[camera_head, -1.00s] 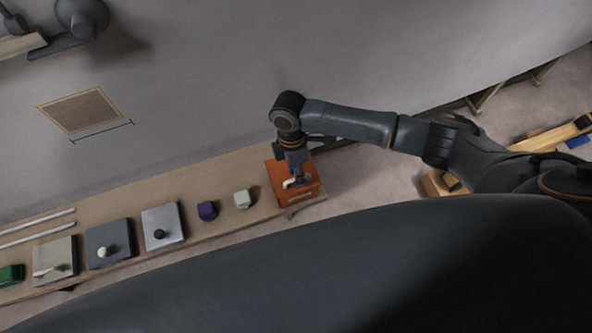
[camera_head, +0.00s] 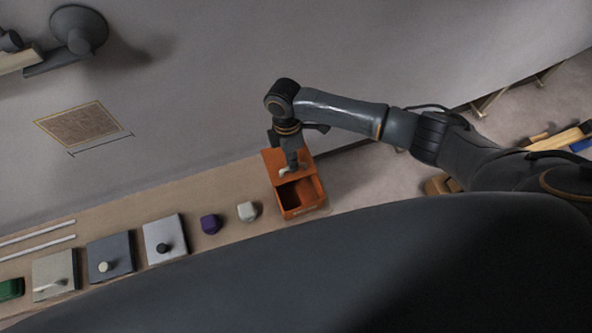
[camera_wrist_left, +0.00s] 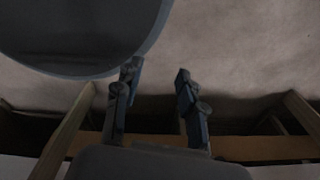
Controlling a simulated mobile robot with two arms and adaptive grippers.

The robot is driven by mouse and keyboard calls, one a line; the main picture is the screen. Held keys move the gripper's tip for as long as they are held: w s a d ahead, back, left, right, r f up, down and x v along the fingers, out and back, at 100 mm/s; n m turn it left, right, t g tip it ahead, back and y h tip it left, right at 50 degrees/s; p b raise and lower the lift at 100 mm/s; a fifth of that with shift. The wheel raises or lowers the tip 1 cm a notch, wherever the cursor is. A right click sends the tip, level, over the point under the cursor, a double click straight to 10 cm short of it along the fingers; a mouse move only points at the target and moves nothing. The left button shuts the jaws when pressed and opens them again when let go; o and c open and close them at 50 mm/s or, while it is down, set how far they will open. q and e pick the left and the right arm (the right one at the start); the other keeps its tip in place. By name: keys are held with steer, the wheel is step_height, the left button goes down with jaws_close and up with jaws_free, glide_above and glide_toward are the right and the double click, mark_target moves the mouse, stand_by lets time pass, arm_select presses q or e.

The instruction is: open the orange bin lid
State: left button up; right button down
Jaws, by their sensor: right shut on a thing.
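The orange bin (camera_head: 306,211) stands at the right end of the bench in the head view, and its dark inside shows at the front. Its orange lid (camera_head: 271,162) sits toward the back of the bin, off the front part of the opening; I cannot tell whether it is slid or tilted. My right gripper (camera_head: 290,168) comes down from above and is shut on the pale lid handle (camera_head: 284,171), partly hiding it. My left gripper (camera_wrist_left: 157,76) shows in the left wrist view with its two fingers apart and nothing between them.
Left of the bin on the bench (camera_head: 232,186) are a white block (camera_head: 247,211), a purple block (camera_head: 210,224), a light panel with a dark knob (camera_head: 165,238), a grey panel (camera_head: 110,257), a beige panel (camera_head: 55,276) and a green object (camera_head: 10,289). A grey wall rises behind.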

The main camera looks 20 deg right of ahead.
steer(key=shift+w+f+b, duration=0.3)
steer(key=shift+w+b, duration=0.05)
steer(key=shift+w, duration=0.3)
steer(key=shift+w+r+b, duration=0.15)
steer(key=shift+w+b, duration=0.15)
steer(key=shift+w+a+r, duration=0.1)
steer(key=shift+w+r, duration=0.05)
steer(key=shift+w, duration=0.6)
arm_select(q)
steer(key=s+f, duration=0.2)
steer(key=shift+s, duration=0.3)
arm_select(e)
steer(key=c, duration=1.4)
jaws_free()
steer(key=shift+s, duration=0.1)
steer(key=shift+r, duration=0.5)
arm_select(q)
steer(key=shift+w, duration=0.65)
arm_select(e)
step_height(320, 180, up, 11)
steer(key=w, duration=0.2)
steer(key=shift+w, duration=0.25)
